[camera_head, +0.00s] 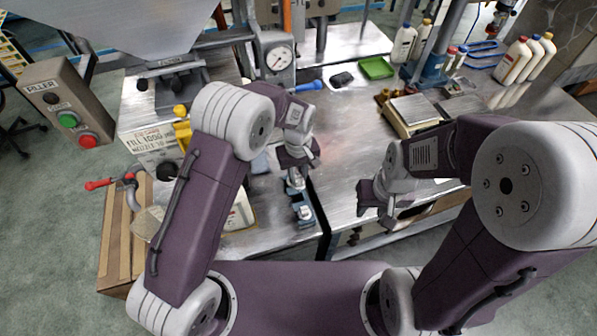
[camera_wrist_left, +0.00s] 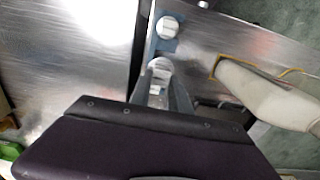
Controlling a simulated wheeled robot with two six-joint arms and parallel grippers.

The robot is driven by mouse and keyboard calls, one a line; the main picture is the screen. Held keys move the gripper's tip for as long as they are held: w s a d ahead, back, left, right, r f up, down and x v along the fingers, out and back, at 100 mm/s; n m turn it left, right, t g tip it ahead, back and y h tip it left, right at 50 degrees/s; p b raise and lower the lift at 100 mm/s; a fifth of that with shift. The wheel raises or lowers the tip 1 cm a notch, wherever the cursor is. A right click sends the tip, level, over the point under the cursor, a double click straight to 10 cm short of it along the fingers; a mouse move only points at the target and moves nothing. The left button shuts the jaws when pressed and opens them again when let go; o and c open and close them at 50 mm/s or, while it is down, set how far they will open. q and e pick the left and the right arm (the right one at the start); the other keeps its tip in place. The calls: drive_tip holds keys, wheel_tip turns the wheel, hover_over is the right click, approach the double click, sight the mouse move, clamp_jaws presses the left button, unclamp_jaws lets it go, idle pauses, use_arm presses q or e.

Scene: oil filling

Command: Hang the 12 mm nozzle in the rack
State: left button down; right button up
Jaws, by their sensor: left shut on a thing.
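My left gripper (camera_head: 296,180) is over the front of the metal bench, shut on a small pale metal nozzle (camera_wrist_left: 160,67). In the left wrist view the nozzle sits between the two grey fingers (camera_wrist_left: 165,88). A small blue rack (camera_head: 303,212) with pale metal parts stands just in front of the gripper, near the bench edge. In the left wrist view another round nozzle top (camera_wrist_left: 167,27) sits on the blue rack. I cannot tell whether the held nozzle touches the rack. No size marks are readable. My right gripper (camera_head: 366,200) hangs at the bench's front edge, its fingers unclear.
A pale jug (camera_head: 241,212) stands left of the rack, partly behind my left arm. The filler machine with a dial gauge (camera_head: 279,58) stands behind. A scale (camera_head: 413,110), a green tray (camera_head: 377,68) and several bottles are at the back right. The middle bench is clear.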

use_arm(q)
drive_tip(key=shift+f+b, duration=1.75)
drive_tip(key=shift+f, duration=0.3)
drive_tip(key=shift+f+b, duration=1.25)
drive_tip(key=shift+f, duration=0.95)
drive_tip(key=c, duration=1.1)
unclamp_jaws()
drive_tip(key=shift+c, duration=0.2)
drive_tip(key=shift+r, duration=0.15)
wheel_tip(320, 180, up, 9)
drive_tip(key=shift+f+b, duration=0.1)
drive_tip(key=shift+b, duration=0.2)
